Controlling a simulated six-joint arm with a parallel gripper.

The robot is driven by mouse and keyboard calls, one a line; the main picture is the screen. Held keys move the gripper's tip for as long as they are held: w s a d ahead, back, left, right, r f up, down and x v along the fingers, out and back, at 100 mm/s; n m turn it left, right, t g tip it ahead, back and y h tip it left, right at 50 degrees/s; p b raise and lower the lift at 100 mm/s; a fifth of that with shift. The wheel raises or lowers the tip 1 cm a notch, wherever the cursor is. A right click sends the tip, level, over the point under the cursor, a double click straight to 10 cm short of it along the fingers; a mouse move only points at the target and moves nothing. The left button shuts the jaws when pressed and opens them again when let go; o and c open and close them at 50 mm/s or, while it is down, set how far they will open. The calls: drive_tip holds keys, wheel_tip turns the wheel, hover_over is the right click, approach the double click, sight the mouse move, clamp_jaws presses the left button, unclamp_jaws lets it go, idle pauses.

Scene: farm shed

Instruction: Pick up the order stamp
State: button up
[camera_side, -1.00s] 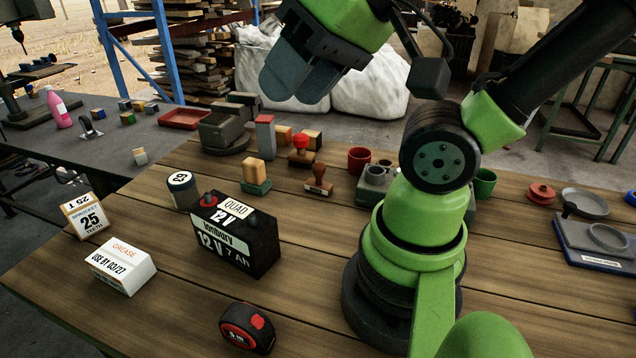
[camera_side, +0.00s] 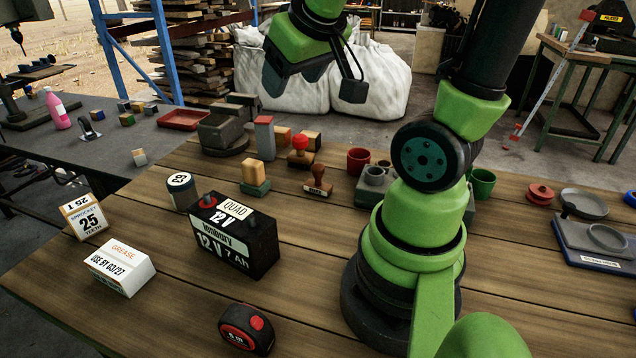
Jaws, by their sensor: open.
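A small stamp with a brown wooden handle (camera_side: 318,176) stands upright on the wooden bench, with a pale label on its base too small to read. Behind it to the left is another stamp with a red knob (camera_side: 302,145) on a dark base. I cannot tell from lettering which is the order stamp. My gripper (camera_side: 292,78) is open and empty, raised well above the bench and pointing down, apart from both stamps. Its fingers are partly hidden by the green hand.
A wooden-topped block (camera_side: 256,174), a grey post with red top (camera_side: 265,138) and red cup (camera_side: 358,160) stand around the stamps. A black battery (camera_side: 236,236), grease box (camera_side: 120,267) and tape measure (camera_side: 246,329) are nearer.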

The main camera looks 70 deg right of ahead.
drive_tip(key=d+f+g+h, duration=0.1)
drive_tip(key=d+f, duration=0.4)
drive_tip(key=d, duration=0.3)
drive_tip(key=n+y, duration=0.3)
drive_tip(key=y, duration=0.1)
approach(320, 179)
drive_tip(key=shift+x, duration=5.2)
drive_tip(key=shift+w+d+r, duration=0.1)
drive_tip(key=shift+d, duration=0.1)
drive_tip(key=c, duration=1)
